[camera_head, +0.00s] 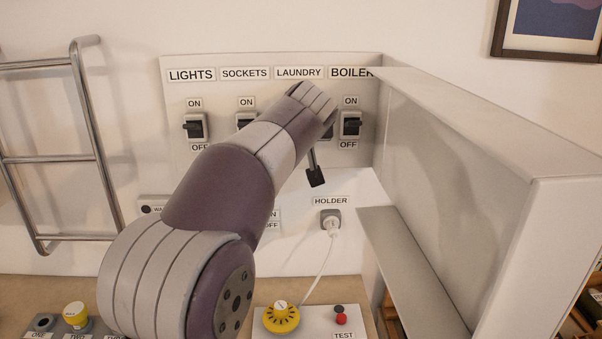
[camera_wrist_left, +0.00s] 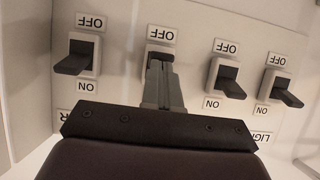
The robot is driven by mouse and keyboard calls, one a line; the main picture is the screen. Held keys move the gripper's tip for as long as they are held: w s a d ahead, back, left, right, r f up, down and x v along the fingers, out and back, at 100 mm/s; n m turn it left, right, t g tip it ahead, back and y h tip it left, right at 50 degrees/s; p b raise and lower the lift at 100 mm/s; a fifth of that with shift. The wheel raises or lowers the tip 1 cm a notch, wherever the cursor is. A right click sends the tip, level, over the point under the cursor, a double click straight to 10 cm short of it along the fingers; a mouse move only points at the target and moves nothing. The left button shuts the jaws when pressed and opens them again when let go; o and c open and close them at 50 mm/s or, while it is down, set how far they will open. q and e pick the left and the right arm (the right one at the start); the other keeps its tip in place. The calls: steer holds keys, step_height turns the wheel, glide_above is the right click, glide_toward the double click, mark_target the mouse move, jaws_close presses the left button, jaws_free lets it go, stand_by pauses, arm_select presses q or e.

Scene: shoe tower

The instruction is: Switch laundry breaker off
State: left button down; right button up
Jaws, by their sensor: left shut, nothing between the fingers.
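The laundry breaker sits under the LAUNDRY label (camera_head: 299,73) on the white panel. My left arm hides most of it in the head view. My left gripper (camera_head: 316,178) is shut and empty; its dark tip shows below the wrist, in front of the panel. In the wrist view, where the labels appear upside down, the shut fingers (camera_wrist_left: 158,65) overlap the laundry breaker just by its OFF label (camera_wrist_left: 164,34). They cover its lever, so its position and any contact cannot be told. My right gripper is not in view.
The boiler breaker (camera_head: 351,124) is close on the right; the sockets breaker (camera_head: 246,121) and lights breaker (camera_head: 194,127) are left. Below are a plugged holder (camera_head: 330,218) and a yellow knob (camera_head: 282,318).

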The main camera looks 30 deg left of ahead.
arm_select(q)
steer(key=shift+r+p, duration=0.9)
steer(key=shift+p, duration=0.35)
steer(key=shift+r, duration=0.1)
